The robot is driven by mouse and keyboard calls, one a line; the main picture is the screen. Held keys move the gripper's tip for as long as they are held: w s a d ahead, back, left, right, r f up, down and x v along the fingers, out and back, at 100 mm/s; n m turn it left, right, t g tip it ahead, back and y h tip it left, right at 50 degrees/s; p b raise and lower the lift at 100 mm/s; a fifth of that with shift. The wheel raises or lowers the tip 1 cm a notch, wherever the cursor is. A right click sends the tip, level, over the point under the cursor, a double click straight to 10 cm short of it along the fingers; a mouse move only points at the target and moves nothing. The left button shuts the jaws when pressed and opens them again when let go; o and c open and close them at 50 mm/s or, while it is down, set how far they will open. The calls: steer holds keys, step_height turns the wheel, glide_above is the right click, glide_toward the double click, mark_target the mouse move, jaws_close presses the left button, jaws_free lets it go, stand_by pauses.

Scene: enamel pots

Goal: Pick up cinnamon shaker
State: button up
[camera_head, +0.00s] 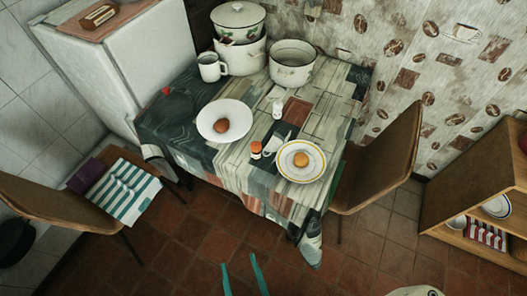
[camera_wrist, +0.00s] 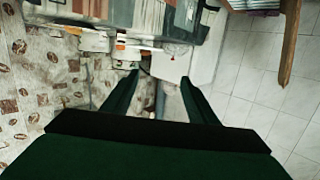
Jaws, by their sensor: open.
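A small shaker with an orange-brown top (camera_head: 256,150) stands upright on the table between two plates; it looks like the cinnamon shaker. A white shaker (camera_head: 277,109) stands farther back. My gripper (camera_head: 238,260) shows at the bottom of the head view as two teal fingers, apart and empty, below the table's front edge and well away from the shaker. In the wrist view my gripper (camera_wrist: 160,75) has its fingers spread with nothing between them. Small orange-marked items show at the top there, too unclear to tell the shaker.
The table has a patterned cloth (camera_head: 185,110), a white plate (camera_head: 208,112) with a brown round item, a rimmed plate (camera_head: 301,173) with a yellowish one, a mug (camera_head: 211,67) and pots (camera_head: 291,64). Chairs (camera_head: 385,160) stand at both sides. The tiled floor in front is clear.

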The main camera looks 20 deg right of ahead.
steer(key=w+d+f+m+t+h, duration=0.1)
steer(key=w+d+f+m+h, duration=0.15)
steer(key=w, duration=0.55)
steer(key=w+d+f+m+h, duration=0.1)
steer(key=w+d+m+h, duration=0.1)
steer(key=w+h, duration=0.35)
steer(key=m+g+h, duration=0.2)
steer(key=g, duration=0.1)
glide_toward(253, 154)
steer(key=x, duration=0.4)
steer(key=shift+w+d+f, duration=0.1)
steer(key=shift+w+d, duration=0.1)
steer(key=shift+w, duration=0.05)
steer(key=x, duration=0.5)
steer(key=shift+w+d, duration=0.2)
steer(key=shift+w, duration=0.15)
steer(key=shift+w+d, duration=0.25)
steer(key=shift+d, duration=0.25)
steer(key=x, duration=0.3)
steer(key=shift+d+r, duration=0.25)
steer(key=shift+r, duration=0.05)
steer(key=shift+w+d, duration=0.25)
steer(key=shift+w, duration=0.15)
steer(key=c, duration=1.2)
